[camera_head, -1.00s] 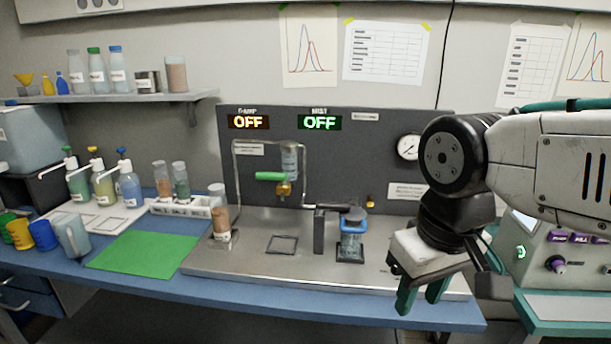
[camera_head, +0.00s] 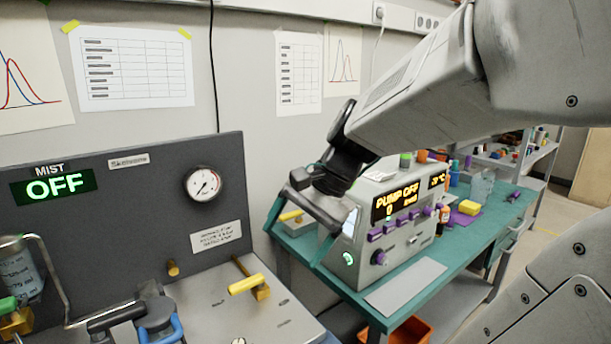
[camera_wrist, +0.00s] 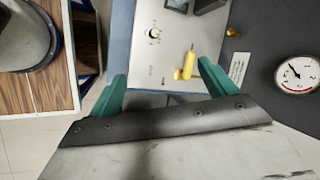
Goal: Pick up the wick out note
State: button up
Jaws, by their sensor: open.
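I cannot make out which paper is the wick out note; no readable label of that name shows. A small white label (camera_head: 216,236) is on the grey panel under the gauge, and it also shows in the wrist view (camera_wrist: 239,67). A narrow label (camera_head: 129,161) sits higher on the panel. My gripper (camera_head: 297,232) is open and empty, in front of the pump instrument in the head view.
The yellow-handled valve (camera_head: 250,284) stands on the steel top (camera_head: 285,318), below the pressure gauge (camera_head: 203,184). The pump instrument (camera_head: 405,225) stands on a teal table (camera_head: 470,255) at right. Printed sheets (camera_head: 130,68) hang on the wall. A wood-topped surface (camera_wrist: 35,62) is at left in the wrist view.

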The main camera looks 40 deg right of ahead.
jog(key=w+d+r+m+t, duration=0.1)
jog(key=w+d+m+t, duration=0.2)
jog(key=d+m, duration=0.5)
jog(key=m+t+h, duration=0.6)
jog(key=m+t, duration=0.1)
jog(key=m, duration=0.8)
send_near(390, 175)
jog(key=w, duration=0.1)
jog(key=x, duration=0.7)
jog(key=shift+w+d+f, duration=0.15)
jog(key=shift+w+f, duration=0.1)
jog(key=shift+f, duration=0.05)
jog(key=shift+c, duration=0.3)
jog(key=c, duration=1)
